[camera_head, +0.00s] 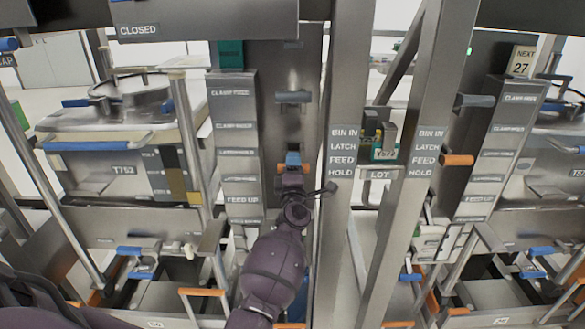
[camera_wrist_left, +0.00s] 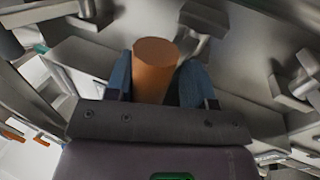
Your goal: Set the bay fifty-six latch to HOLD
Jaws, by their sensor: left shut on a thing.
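An orange cylindrical handle (camera_wrist_left: 155,62) sits between the two blue fingers of my left gripper (camera_wrist_left: 157,82) in the left wrist view, and the gripper is shut on it. In the head view my left gripper (camera_head: 293,160) is at the front of a grey upright panel (camera_head: 295,65). The handle is mostly hidden there by the fingers. The post label (camera_head: 342,152) to its right reads BIN IN, LATCH, FEED, HOLD. The handle is about level with FEED and HOLD. No bay number fifty-six is readable. My right gripper is out of view.
A grey handle (camera_head: 293,97) sticks out above my gripper. A similar orange handle (camera_head: 457,160) is on the right-hand bay. Two steel posts (camera_head: 402,215) stand close right of my arm.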

